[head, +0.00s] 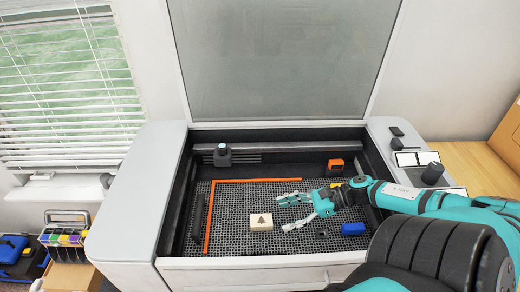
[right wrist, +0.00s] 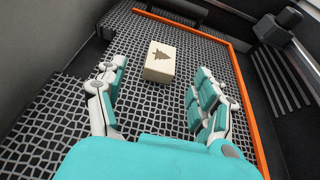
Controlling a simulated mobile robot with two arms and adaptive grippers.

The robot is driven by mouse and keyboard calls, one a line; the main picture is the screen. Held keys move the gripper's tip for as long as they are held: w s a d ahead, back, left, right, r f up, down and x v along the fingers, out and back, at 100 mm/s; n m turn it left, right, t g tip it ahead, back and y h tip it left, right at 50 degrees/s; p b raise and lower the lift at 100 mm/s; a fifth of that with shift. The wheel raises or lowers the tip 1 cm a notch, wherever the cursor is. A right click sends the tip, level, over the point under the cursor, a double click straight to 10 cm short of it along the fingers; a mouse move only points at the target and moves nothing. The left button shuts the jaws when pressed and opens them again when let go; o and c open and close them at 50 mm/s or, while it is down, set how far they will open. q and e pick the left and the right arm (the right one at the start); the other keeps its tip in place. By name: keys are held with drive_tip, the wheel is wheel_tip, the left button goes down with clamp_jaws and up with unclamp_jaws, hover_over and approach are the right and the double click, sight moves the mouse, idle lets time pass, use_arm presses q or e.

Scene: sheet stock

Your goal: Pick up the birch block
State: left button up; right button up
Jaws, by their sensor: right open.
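The birch block (head: 261,222) is a small pale block with a dark tree mark on its top. It lies on the black grid bed (head: 240,200) of an open machine. My right gripper (head: 285,212) is open and empty, just right of the block in the head view. In the right wrist view the block (right wrist: 160,62) lies ahead of the open fingers (right wrist: 155,92), about midway between them and not touched. My left gripper is not in view.
An orange strip (head: 209,215) runs along the bed's left and back sides. A blue block (head: 353,229) lies right of my right gripper, and an orange and black object (head: 336,166) sits at the back right. A dark machine head (head: 222,154) is at the back left. Raised machine walls surround the bed.

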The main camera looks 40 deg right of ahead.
sight(267, 221)
drive_tip(key=shift+b+x, duration=0.55)
drive_tip(key=shift+x, duration=0.6)
drive_tip(key=b+x, duration=0.4)
drive_tip(key=shift+w+d+f, duration=0.15)
drive_tip(key=shift+d+f, duration=0.05)
drive_tip(key=shift+w+a+b, duration=0.2)
drive_tip(key=shift+a+b, duration=0.15)
drive_tip(key=shift+b, duration=0.1)
drive_tip(key=shift+s+a+f, duration=0.1)
drive_tip(key=shift+s+f, duration=0.05)
drive_tip(key=c, duration=1.2)
